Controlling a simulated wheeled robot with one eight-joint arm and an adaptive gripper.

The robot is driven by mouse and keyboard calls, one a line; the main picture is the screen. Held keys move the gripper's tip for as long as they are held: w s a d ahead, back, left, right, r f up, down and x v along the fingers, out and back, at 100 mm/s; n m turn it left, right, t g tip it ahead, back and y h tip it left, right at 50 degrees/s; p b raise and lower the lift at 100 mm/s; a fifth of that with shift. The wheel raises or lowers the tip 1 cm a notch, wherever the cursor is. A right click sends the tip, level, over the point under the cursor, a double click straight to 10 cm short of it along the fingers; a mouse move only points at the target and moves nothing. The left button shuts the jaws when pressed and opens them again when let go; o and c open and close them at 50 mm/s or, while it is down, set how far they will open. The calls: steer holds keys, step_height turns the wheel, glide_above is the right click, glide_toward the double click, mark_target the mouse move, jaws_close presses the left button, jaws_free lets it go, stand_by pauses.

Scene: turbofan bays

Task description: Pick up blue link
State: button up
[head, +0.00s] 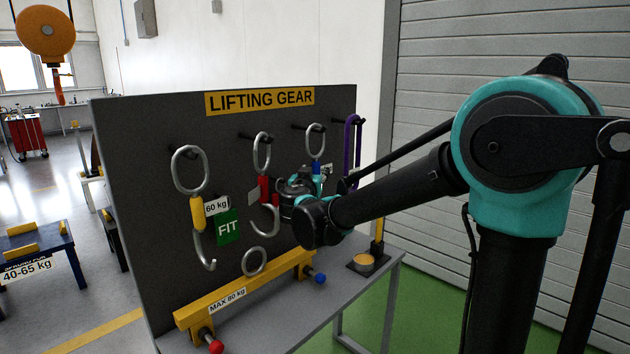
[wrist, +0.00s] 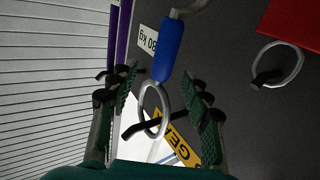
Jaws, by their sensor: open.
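The blue link (head: 316,167) hangs by its metal ring from a peg on the dark board. In the wrist view, which shows the board upside down, its blue body (wrist: 172,50) and upper ring (wrist: 153,108) show clearly, with part of the metal hook at the top edge. My gripper (wrist: 160,85) is open, with one finger on each side of the ring and the near end of the blue body. I see no contact with the link. In the head view, my gripper (head: 298,190) and arm hide the link's lower part.
A yellow link (head: 198,213) and a red link (head: 265,189) hang to the left, and a purple sling (head: 350,147) to the right. A weight label (wrist: 148,40) is beside the blue body. A yellow beam (head: 245,290) lies on the grey shelf (head: 340,295) below.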

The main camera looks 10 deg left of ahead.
mark_target(315, 168)
steer(key=shift+w, duration=2.65)
jaws_close()
